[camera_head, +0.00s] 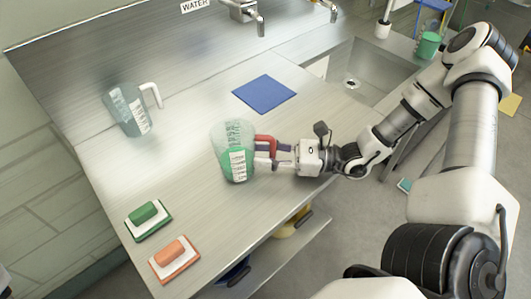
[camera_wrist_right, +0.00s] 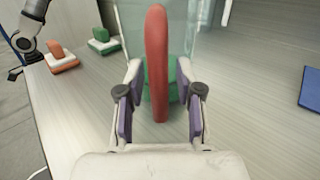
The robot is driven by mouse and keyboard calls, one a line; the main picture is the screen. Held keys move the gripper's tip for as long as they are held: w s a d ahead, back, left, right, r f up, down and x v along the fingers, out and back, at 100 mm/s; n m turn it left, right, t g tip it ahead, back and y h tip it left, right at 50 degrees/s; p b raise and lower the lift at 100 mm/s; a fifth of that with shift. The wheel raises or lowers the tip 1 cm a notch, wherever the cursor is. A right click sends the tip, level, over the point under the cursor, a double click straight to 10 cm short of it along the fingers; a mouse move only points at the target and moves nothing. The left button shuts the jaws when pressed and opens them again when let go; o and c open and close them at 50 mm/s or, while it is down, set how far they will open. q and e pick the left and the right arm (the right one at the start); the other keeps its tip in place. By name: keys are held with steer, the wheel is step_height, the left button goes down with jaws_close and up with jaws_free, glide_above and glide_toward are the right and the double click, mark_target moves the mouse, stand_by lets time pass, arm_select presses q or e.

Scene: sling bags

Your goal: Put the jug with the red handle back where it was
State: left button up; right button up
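The jug with the red handle (camera_head: 232,140) is clear, with a white label and green in its lower part. It stands upright on the metal counter (camera_head: 190,110). Its red handle (camera_wrist_right: 157,60) faces my right gripper (camera_head: 265,154). In the right wrist view the fingers (camera_wrist_right: 158,82) are on both sides of the handle, with a visible gap on each side. A second clear jug (camera_head: 125,110) with a white handle stands at the back left. Part of my left arm (camera_wrist_right: 32,18) shows in the right wrist view; its finger opening is unclear.
A blue square mat (camera_head: 264,93) lies behind the jug, bare. A green sponge (camera_head: 143,212) and an orange sponge (camera_head: 168,252) lie on trays at the front left. A sink (camera_head: 365,70) is at the back right. Counter around the jug is clear.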

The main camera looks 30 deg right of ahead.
steer(key=shift+r+p, duration=0.3)
steer(key=shift+d, duration=0.2)
steer(key=p+v, duration=0.4)
steer(key=r+p+v, duration=0.1)
steer(key=p+v, duration=0.1)
steer(key=v, duration=0.1)
steer(key=p+v, duration=0.1)
steer(key=v, duration=0.1)
steer(key=p+v, duration=0.1)
steer(key=v, duration=0.1)
steer(key=shift+s+f, duration=0.25)
steer(key=shift+f, duration=0.2)
steer(key=shift+s+d+f, duration=0.1)
steer(key=shift+d+f, duration=0.05)
steer(key=shift+f, duration=0.1)
